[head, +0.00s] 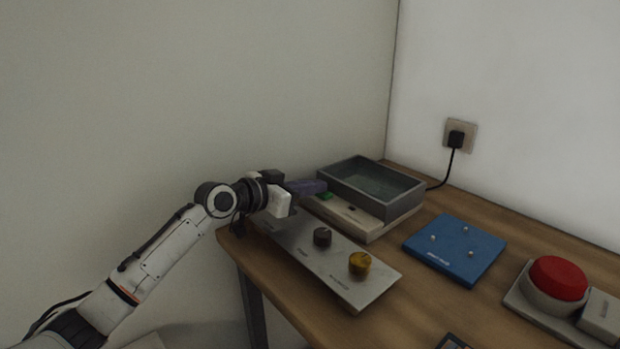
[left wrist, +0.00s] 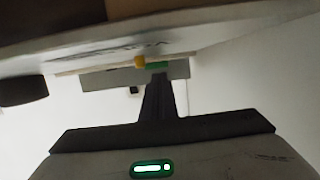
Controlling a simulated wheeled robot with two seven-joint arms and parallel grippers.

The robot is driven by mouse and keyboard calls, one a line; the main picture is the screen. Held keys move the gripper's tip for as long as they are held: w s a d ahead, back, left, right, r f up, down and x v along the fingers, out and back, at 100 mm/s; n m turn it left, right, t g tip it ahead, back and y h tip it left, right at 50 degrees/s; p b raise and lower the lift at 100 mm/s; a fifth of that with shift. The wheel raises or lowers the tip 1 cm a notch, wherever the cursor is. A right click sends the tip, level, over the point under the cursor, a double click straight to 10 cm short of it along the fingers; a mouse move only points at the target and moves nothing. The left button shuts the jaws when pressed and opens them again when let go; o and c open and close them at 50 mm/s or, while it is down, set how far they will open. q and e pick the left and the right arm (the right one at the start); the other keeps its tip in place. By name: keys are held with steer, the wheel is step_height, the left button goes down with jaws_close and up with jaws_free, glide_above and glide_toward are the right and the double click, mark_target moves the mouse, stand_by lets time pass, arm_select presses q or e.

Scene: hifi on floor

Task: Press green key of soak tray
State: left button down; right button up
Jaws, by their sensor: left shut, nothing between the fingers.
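The soak tray is a grey open basin (head: 372,187) on a beige base (head: 350,216), at the back of the table in the head view. Its green key (head: 325,196) sits on the base's front left part. In the left wrist view the green key (left wrist: 157,66) shows just beyond my fingertips, beside a small yellow piece (left wrist: 140,62). My left gripper (head: 316,187) is shut and empty, its fingers close above the green key and partly covering that corner. I cannot tell whether they touch it. My right gripper is not in view.
A metal panel (head: 335,285) with a dark knob (head: 322,237) and a yellow knob (head: 360,264) lies in front of the tray. A blue board (head: 455,250) and a big red button (head: 558,278) are to the right. A plug (head: 456,139) with a cable is on the wall.

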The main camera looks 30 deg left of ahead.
arm_select(q)
steer(key=shift+f, duration=0.25)
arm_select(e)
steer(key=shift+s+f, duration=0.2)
arm_select(q)
steer(key=shift+f+b, duration=0.7)
steer(key=shift+f, duration=0.2)
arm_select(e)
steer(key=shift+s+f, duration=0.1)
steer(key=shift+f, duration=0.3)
arm_select(q)
steer(key=shift+s+f, duration=0.1)
steer(key=shift+f, duration=0.05)
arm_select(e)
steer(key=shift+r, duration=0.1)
arm_select(q)
step_height(320, 180, up, 5)
steer(key=p, duration=0.4)
steer(key=b+v, duration=0.1)
steer(key=v, duration=0.8)
steer(key=shift+s+a+r, duration=0.1)
steer(key=shift+s+r, duration=0.15)
steer(key=shift+s, duration=0.05)
steer(key=shift+r, duration=0.1)
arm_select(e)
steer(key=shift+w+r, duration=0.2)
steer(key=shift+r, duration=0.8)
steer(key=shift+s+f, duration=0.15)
